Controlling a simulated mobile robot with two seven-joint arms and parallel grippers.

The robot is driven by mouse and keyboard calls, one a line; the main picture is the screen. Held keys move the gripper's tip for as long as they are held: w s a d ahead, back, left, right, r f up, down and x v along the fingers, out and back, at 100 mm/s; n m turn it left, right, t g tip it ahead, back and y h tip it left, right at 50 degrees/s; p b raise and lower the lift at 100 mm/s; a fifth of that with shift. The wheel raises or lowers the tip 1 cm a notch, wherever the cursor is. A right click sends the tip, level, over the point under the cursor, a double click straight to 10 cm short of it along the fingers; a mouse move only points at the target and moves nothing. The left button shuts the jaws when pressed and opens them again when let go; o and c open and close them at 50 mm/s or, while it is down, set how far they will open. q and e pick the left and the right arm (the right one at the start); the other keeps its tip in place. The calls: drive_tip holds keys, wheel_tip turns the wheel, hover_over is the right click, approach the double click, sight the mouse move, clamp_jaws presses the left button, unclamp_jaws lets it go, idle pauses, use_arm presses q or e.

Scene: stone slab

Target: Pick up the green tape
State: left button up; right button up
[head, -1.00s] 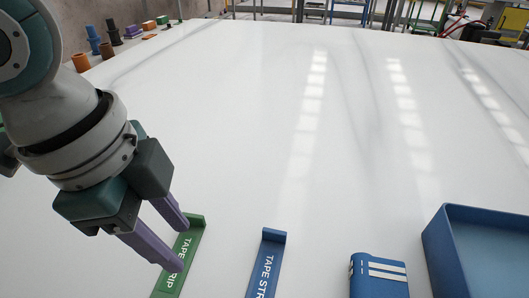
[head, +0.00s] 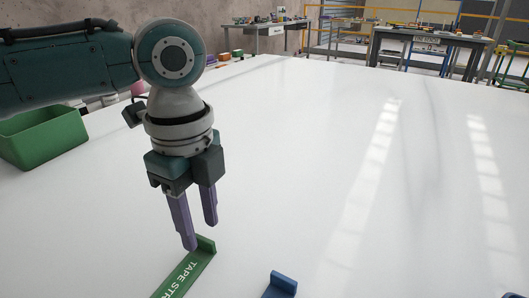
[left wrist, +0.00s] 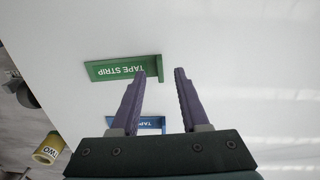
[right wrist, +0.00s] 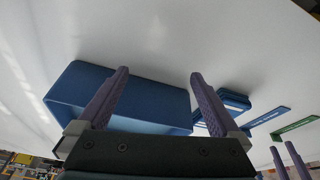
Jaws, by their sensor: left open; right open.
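The green tape strip (head: 187,272) lies on the white slab at the bottom of the head view, its raised end tab toward the back. It also shows in the left wrist view (left wrist: 112,70), lying left of the fingers with its tab end near the left fingertip. My left gripper (head: 200,236) is open and empty, pointing down beside the tab end; I cannot tell its exact height. My right gripper (right wrist: 159,74) is open and empty in the right wrist view, with the green tape far off to the right (right wrist: 299,125).
A blue tape strip (head: 281,285) lies right of the green one. A blue bin (right wrist: 66,88) and a blue case (right wrist: 234,97) show in the right wrist view. A green bin (head: 45,140) stands at the left. The slab's middle is clear.

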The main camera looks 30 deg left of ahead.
use_arm(q)
wheel_tip(320, 180, down, 2)
drive_tip(key=shift+f, duration=0.1)
clamp_jaws()
idle(0.4)
